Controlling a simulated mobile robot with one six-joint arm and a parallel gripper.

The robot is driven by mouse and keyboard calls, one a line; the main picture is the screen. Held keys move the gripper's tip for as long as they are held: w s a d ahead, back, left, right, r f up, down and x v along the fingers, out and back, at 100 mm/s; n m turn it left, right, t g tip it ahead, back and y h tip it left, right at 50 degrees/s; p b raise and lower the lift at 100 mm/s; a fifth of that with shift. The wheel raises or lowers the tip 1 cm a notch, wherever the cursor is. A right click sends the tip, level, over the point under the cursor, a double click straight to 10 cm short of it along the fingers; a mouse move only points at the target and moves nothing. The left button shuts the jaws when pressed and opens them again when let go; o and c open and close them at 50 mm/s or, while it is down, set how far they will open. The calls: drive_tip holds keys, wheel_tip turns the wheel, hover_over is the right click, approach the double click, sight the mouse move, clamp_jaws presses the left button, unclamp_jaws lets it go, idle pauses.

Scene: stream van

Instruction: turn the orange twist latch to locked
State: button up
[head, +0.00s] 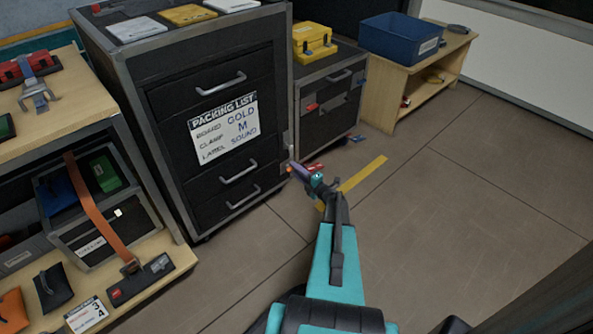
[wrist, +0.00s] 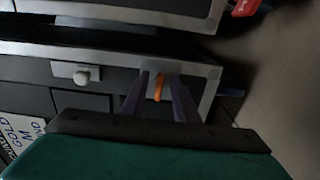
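The orange twist latch (wrist: 158,88) sits on a light grey plate on the black cabinet, near its metal edge. Its handle runs nearly up and down in the wrist view. My gripper (wrist: 159,98) is open, with one dark finger on each side of the latch and gaps showing between. I cannot tell whether the fingertips reach past the handle. In the head view, my gripper (head: 295,170) is at the cabinet's right front edge, and a small orange spot shows at its tip. The latch is mostly hidden there.
The black drawer cabinet (head: 170,90) carries a packing list (head: 223,128) and several drawer handles. A lower cabinet (head: 330,100) with a yellow case (head: 313,41) stands behind. The floor at right (head: 450,210) is clear.

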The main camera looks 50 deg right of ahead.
drive_tip(key=s+a+p, duration=0.1)
drive_tip(key=s+p, duration=0.1)
drive_tip(key=s, duration=1.1)
drive_tip(key=shift+s+p, duration=0.35)
drive_tip(key=shift+p, duration=0.05)
drive_tip(key=w+a+r+m+g+h+p, duration=0.3)
drive_tip(key=w+a+m+g+h+p, duration=0.15)
drive_tip(key=w+a+m+p, duration=0.35)
drive_tip(key=s+a+m+g+p, duration=0.2)
drive_tip(key=a+m+g+p, duration=0.4)
drive_tip(key=a, duration=0.7)
drive_tip(key=s+a+r+m+g+y+p, duration=0.1)
drive_tip(key=s+a+r+g+p, duration=0.3)
drive_tip(key=s+a, duration=0.4)
drive_tip(key=s+a+r+m+g+y+p, duration=0.1)
drive_tip(key=s+a+r+g+p, duration=0.3)
drive_tip(key=s+a, duration=0.5)
drive_tip(key=s+a+r+m+g+y+p, duration=0.1)
drive_tip(key=s+a+r+g+y+p, duration=0.2)
drive_tip(key=s+a, duration=0.6)
drive_tip(key=a+r+g+p, duration=0.1)
drive_tip(key=a+r+g, duration=0.1)
drive_tip(key=a, duration=0.5)
drive_tip(key=shift+s+a+r+y, duration=0.15)
drive_tip(key=shift+s+r+y, duration=0.1)
drive_tip(key=shift+r+y, duration=0.1)
